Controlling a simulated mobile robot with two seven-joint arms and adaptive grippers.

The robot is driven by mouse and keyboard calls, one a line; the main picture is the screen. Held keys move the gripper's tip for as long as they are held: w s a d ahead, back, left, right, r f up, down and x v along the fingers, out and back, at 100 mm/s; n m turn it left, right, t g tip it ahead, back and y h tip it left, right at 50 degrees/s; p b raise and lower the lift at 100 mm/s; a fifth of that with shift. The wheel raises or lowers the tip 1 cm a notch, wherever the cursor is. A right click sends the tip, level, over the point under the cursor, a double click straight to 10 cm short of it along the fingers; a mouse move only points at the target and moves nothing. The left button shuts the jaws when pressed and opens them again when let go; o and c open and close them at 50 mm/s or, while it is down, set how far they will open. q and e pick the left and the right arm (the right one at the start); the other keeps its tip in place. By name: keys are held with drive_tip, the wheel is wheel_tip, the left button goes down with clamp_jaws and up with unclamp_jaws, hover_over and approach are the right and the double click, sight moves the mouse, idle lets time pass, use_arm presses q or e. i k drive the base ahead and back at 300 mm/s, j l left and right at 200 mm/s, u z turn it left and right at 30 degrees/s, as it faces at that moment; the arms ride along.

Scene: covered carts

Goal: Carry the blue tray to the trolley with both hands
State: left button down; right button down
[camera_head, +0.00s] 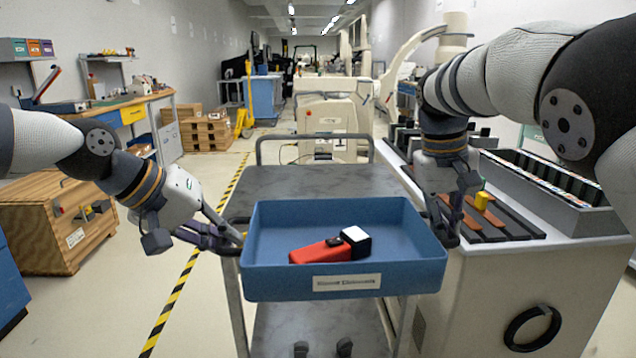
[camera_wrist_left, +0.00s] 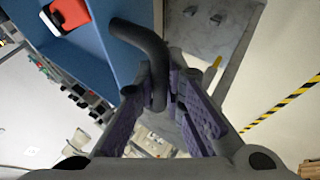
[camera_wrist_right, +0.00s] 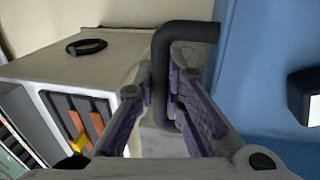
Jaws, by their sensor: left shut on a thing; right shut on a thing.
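The blue tray (camera_head: 275,285) is held level between my two grippers, in front of and partly over the grey trolley (camera_head: 300,180) in the head view. It carries a red object with a black and white end (camera_head: 325,248) and has a label on its front wall. My left gripper (camera_head: 232,238) is shut on the tray's black left handle; the handle (camera_wrist_left: 150,50) shows between its purple-padded fingers in the left wrist view. My right gripper (camera_head: 450,232) is shut on the right handle (camera_wrist_right: 165,60), seen in the right wrist view. The tray hides part of the trolley top, so contact cannot be told.
A white cabinet (camera_head: 540,290) with a grey rack (camera_head: 560,205) and a yellow item (camera_head: 482,200) stands close at right. A wooden crate (camera_head: 50,225) is at left. Yellow-black floor tape (camera_head: 180,285) runs left of the trolley, with clear floor beside it.

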sight(319, 188)
drive_tip(key=i, duration=1.3)
